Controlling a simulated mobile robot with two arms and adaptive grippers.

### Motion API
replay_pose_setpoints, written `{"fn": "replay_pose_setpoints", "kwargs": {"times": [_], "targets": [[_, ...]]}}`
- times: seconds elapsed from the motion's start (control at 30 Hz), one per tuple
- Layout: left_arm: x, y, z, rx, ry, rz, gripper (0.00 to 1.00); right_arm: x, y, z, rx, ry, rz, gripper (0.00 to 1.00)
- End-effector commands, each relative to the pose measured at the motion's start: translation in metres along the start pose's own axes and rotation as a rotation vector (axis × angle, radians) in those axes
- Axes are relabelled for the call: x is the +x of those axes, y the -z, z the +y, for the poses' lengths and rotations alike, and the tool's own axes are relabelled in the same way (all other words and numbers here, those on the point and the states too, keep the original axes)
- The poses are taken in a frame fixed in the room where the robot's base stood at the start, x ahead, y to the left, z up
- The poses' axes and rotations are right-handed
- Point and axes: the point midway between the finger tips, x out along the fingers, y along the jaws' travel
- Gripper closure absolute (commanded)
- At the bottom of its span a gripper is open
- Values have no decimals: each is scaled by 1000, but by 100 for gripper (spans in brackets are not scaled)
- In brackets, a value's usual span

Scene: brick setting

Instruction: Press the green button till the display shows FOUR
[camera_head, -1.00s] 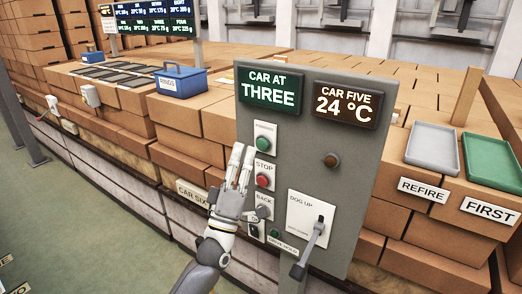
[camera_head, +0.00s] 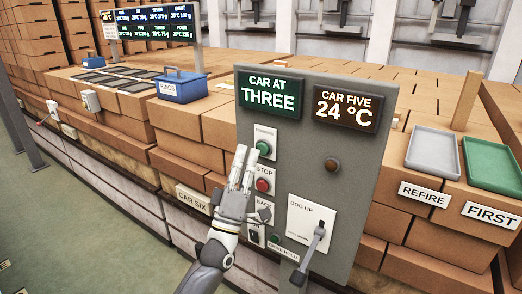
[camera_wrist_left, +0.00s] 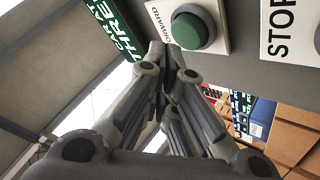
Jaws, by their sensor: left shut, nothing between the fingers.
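The green display (camera_head: 270,93) at the top left of the grey panel reads CAR AT THREE. The green button (camera_head: 263,148) sits below it on a white FORWARD plate. In the left wrist view the green button (camera_wrist_left: 190,28) stands out from its plate, just beyond my fingertips. My left gripper (camera_head: 246,150) is shut and empty, pointing up, with its tips just left of the button in the head view. I cannot tell whether the tips touch the button. My right gripper is not in view.
A red STOP button (camera_head: 263,185) lies below the green one, with a BACK control (camera_head: 264,214) under it. A lever (camera_head: 312,250) sticks out at the lower right of the panel. Brick stacks stand behind.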

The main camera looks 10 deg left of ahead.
Motion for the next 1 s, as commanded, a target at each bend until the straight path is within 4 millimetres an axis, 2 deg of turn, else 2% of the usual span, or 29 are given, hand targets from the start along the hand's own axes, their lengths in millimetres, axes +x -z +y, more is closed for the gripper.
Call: {"fn": "replay_pose_setpoints", "kwargs": {"times": [1.0], "targets": [[6, -4, -4, 0, 0, 0, 100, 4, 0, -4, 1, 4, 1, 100]]}}
